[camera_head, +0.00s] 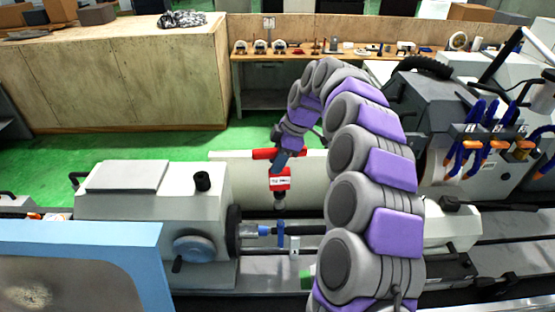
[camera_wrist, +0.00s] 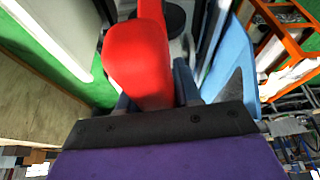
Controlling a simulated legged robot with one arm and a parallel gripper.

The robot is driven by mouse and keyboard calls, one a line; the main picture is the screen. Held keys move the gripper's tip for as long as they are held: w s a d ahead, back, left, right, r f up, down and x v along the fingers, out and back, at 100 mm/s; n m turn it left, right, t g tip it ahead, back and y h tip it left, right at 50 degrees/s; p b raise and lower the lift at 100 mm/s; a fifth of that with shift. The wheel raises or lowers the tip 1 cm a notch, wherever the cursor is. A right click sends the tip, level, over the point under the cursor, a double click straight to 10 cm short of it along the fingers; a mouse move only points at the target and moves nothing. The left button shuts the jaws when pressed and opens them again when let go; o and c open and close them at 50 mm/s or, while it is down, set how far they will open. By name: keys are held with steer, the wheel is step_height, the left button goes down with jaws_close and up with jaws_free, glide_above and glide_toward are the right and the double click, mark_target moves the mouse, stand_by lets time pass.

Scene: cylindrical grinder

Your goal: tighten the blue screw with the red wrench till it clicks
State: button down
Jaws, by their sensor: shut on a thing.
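My gripper (camera_head: 280,160) is shut on the red wrench (camera_head: 280,182). The wrench has a red crossbar at the top, a red body with a white label, and a dark tip pointing down. In the wrist view, the wrench's red end (camera_wrist: 138,62) sits between my gripper's fingers (camera_wrist: 150,92). Below the wrench, a small blue piece (camera_head: 280,236) stands upright by the shaft of the grinder, and it appears to be the blue screw. The wrench tip is above it, and a gap shows between them. The screw cannot be made out in the wrist view.
The grey workhead (camera_head: 155,215) with a black knob (camera_head: 202,181) stands left of the shaft. A blue-framed panel (camera_head: 85,262) is at front left. Coolant hoses (camera_head: 470,135) are at right. A wooden bench (camera_head: 330,54) with small parts is behind, beyond green floor.

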mark_target(279, 184)
steer(key=shift+f+b, duration=0.3)
steer(key=shift+f, duration=0.1)
steer(key=f+b, duration=0.1)
steer(key=d+f+b, duration=0.1)
steer(key=f, duration=0.1)
steer(key=shift+f+b, duration=0.35)
steer(key=shift+f, duration=0.3)
steer(key=shift+a+f, duration=0.15)
steer(key=shift+a, duration=0.3)
steer(key=shift+d+f, duration=0.15)
steer(key=shift+d, duration=0.15)
steer(key=shift+a+f+b, duration=0.1)
steer(key=shift+f+b, duration=0.15)
steer(key=shift+b, duration=0.1)
steer(key=shift+a+f, duration=0.1)
steer(key=shift+f, duration=0.25)
steer(key=shift+f+b, duration=1.15)
